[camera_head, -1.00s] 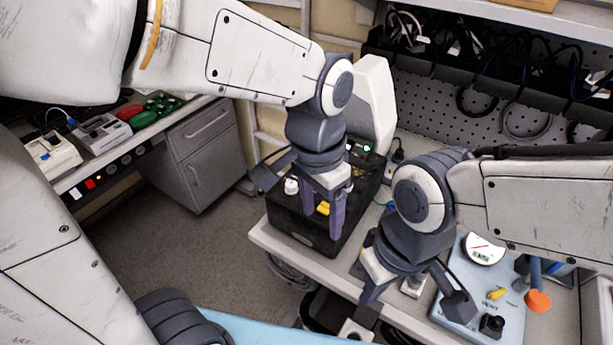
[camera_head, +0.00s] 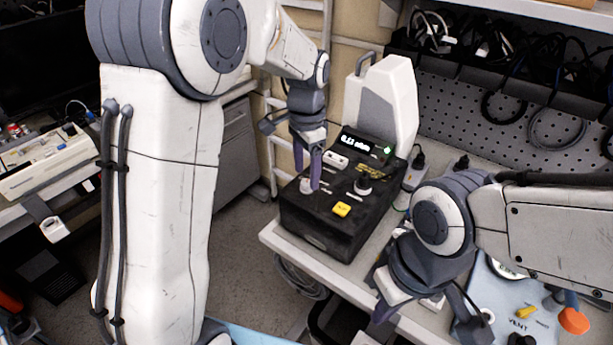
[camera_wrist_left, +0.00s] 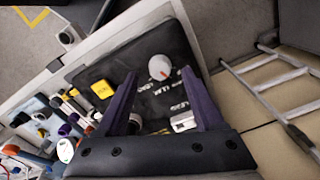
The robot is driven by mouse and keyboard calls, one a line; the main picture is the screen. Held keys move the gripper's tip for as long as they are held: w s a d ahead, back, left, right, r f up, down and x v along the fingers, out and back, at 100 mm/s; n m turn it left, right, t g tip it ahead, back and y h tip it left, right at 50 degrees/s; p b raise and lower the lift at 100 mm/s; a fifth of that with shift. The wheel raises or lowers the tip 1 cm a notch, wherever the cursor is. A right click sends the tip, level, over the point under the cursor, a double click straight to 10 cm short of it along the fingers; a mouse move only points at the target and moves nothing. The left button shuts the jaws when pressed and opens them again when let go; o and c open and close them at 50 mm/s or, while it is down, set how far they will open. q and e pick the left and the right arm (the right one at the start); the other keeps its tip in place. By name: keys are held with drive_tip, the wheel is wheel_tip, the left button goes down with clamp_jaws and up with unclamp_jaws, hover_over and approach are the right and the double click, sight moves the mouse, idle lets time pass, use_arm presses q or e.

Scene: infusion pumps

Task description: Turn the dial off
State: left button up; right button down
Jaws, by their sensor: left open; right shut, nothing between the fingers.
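The black pump box (camera_head: 318,235) stands on the bench's left end, with a lit display (camera_head: 357,141) on its panel. A white dial (camera_head: 305,186) is at the panel's left edge; in the left wrist view the dial (camera_wrist_left: 159,67) shows a red mark. A second knob (camera_head: 363,184) is farther right. My left gripper (camera_head: 306,172) is open, pointing down above the white dial; in the left wrist view the dial appears between its fingertips. Contact cannot be told. My right gripper (camera_head: 382,310) is shut and empty, low at the bench's front.
The panel also bears a yellow button (camera_head: 341,209) and a white switch (camera_head: 335,159). A tall white housing (camera_head: 388,95) rises behind the box. A blue device (camera_head: 505,295) with an orange knob (camera_head: 573,320) lies at right. A ladder (camera_wrist_left: 275,80) stands beside the bench.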

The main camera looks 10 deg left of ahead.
use_arm(q)
drive_tip(key=shift+f, duration=1.15)
clamp_jaws()
drive_tip(key=shift+n, duration=0.3)
drive_tip(key=n+p, duration=0.2)
drive_tip(key=n, duration=0.1)
drive_tip(key=shift+r+n, duration=0.1)
drive_tip(key=shift+n, duration=0.2)
drive_tip(key=n+p, duration=0.1)
drive_tip(key=n, duration=0.3)
drive_tip(key=shift+n, duration=0.3)
